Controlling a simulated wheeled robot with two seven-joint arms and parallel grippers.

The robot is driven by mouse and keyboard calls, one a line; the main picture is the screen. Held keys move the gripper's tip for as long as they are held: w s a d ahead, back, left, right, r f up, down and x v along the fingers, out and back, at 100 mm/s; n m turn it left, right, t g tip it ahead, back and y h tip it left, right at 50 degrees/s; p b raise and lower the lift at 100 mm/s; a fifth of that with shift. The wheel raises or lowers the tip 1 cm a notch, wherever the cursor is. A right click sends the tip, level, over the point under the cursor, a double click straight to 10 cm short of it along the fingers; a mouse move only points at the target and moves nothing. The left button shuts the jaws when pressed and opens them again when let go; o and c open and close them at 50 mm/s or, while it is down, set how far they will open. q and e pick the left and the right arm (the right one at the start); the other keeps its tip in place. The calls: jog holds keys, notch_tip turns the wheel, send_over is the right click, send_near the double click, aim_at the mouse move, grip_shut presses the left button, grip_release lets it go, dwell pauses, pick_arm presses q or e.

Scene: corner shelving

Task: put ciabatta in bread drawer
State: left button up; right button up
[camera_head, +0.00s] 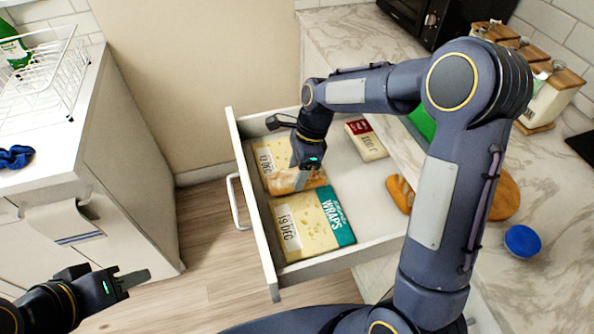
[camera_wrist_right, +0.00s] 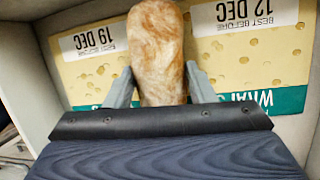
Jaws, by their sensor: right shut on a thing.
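The ciabatta (camera_wrist_right: 157,45), a pale brown floury loaf, is between the two fingers of my right gripper (camera_wrist_right: 161,84), which is shut on it. In the head view, the right gripper (camera_head: 303,178) is inside the outline of the open drawer (camera_head: 357,213), with the ciabatta (camera_head: 282,184) low over the packs there; I cannot tell whether it touches them. Two wraps packs lie in the drawer: a front one (camera_head: 305,232) and a back one (camera_head: 268,158), partly hidden by gripper and loaf. My left gripper (camera_head: 128,281) is at lower left, away from the drawer; its jaw opening is unclear.
A small red-and-cream pack (camera_head: 366,140) and an orange-brown loaf (camera_head: 400,194) lie at the drawer's right side, the loaf partly hidden by my arm. A blue lid (camera_head: 522,241) and wooden-lidded canisters (camera_head: 551,98) stand on the counter. A white dish rack (camera_head: 45,85) is at left.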

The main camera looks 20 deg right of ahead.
jog(key=shift+f, duration=0.6)
jog(key=o, duration=1)
jog(key=shift+r, duration=0.3)
jog(key=p+v, duration=0.1)
jog(key=v, duration=1.1)
jog(key=shift+s+d+r, duration=0.1)
jog(key=shift+r, duration=0.3)
